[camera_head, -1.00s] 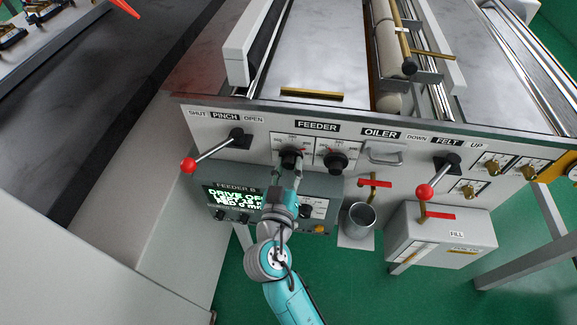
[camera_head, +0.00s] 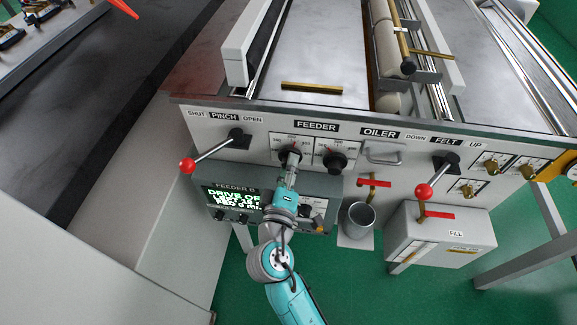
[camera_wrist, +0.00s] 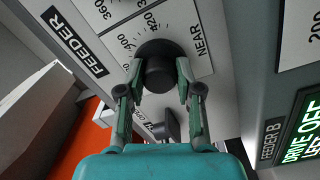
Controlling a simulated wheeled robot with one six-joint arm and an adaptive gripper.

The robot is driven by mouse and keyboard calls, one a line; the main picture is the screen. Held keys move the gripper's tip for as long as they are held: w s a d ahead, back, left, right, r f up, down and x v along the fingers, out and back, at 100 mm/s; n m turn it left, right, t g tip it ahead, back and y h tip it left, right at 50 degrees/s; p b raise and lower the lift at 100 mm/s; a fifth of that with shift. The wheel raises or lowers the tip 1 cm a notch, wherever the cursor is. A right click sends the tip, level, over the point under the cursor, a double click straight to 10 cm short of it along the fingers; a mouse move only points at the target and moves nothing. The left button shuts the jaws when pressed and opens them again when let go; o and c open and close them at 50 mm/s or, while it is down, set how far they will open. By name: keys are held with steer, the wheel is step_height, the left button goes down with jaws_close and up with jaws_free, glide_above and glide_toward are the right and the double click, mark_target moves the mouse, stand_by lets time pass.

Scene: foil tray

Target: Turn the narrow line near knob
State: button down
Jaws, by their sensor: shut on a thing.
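The near knob (camera_wrist: 158,70) is a black round knob on a white dial plate marked NEAR in the wrist view. Numbers such as 360 and 420 show beside it. In the head view this knob (camera_head: 289,154) is the left of two under the FEEDER label, partly covered by my gripper. My gripper (camera_wrist: 159,78) has one finger on each side of the knob and is shut on it. In the head view my gripper (camera_head: 290,170) reaches up to the panel from below. The knob's pointer is hard to make out.
A second black knob (camera_head: 335,161) sits close to the right. The feeder display box (camera_head: 233,198) with green text is just below. A red-balled pinch lever (camera_head: 188,166) juts out at left. A grey cup (camera_head: 360,220) and red-handled valve (camera_head: 374,183) are at right.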

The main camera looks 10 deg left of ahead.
steer(key=shift+w+r+n, duration=0.1)
steer(key=shift+r+n, duration=0.1)
steer(key=shift+n, duration=1.1)
steer(key=c, duration=0.8)
jaws_free()
steer(key=shift+o, duration=0.2)
steer(key=shift+f, duration=0.1)
steer(key=shift+n, duration=0.3)
steer(key=shift+s, duration=0.2)
steer(key=s, duration=1.1)
steer(key=shift+s+a+f, duration=0.2)
steer(key=shift+s+a, duration=0.05)
steer(key=shift+s, duration=0.05)
